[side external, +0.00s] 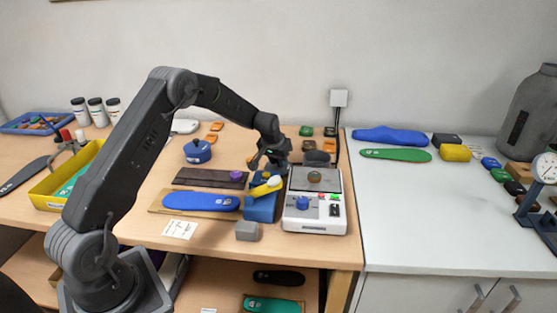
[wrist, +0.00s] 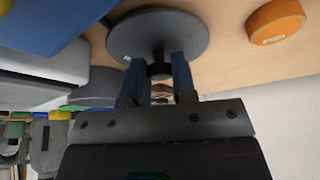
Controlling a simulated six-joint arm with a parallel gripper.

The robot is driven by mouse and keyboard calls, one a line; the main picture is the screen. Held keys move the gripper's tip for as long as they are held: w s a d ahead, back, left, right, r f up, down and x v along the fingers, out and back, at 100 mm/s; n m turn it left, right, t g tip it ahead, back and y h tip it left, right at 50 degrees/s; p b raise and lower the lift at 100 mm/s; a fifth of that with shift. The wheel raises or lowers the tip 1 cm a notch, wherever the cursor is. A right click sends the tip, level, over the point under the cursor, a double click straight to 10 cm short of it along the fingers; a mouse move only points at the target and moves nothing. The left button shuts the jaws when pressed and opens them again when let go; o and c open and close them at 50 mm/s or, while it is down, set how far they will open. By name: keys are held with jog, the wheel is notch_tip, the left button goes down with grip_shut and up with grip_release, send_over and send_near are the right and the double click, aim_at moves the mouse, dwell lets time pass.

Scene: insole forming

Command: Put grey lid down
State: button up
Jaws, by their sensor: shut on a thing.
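The grey lid (wrist: 158,32) is a flat round disc with a small dark knob, seen in the wrist view. My gripper (wrist: 158,72) is shut on this knob, one finger on each side. In the side view my gripper (side external: 268,163) is low over the table, behind the blue block (side external: 261,207) and left of the white hotplate-like device (side external: 315,212). The lid cannot be made out there. I cannot tell whether the lid touches the table.
An orange disc (wrist: 275,20) lies on the wood near the lid. A blue pot (side external: 197,151), a dark slab (side external: 211,178) and a blue insole (side external: 201,201) are to the left. A dark grey rounded piece (side external: 317,157) stands behind the device. A grey cube (side external: 247,231) is in front.

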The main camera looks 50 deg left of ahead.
jog(key=shift+f, duration=0.1)
jog(key=o, duration=0.9)
jog(key=s+d+r+m, duration=0.1)
jog(key=s+d+r, duration=0.4)
jog(key=r, duration=0.4)
jog(key=s+d+r, duration=0.4)
jog(key=s+r, duration=0.1)
jog(key=r, duration=0.5)
jog(key=s+d+r+m, duration=0.1)
jog(key=s+d, duration=0.4)
jog(key=s, duration=0.3)
jog(key=s+d+r+m+t+h, duration=0.1)
jog(key=s+d, duration=0.4)
jog(key=s, duration=0.4)
jog(key=s+d+r+m, duration=0.1)
jog(key=s+d, duration=0.4)
jog(key=s, duration=0.4)
jog(key=shift+m+h, duration=0.3)
jog(key=shift+h, duration=0.1)
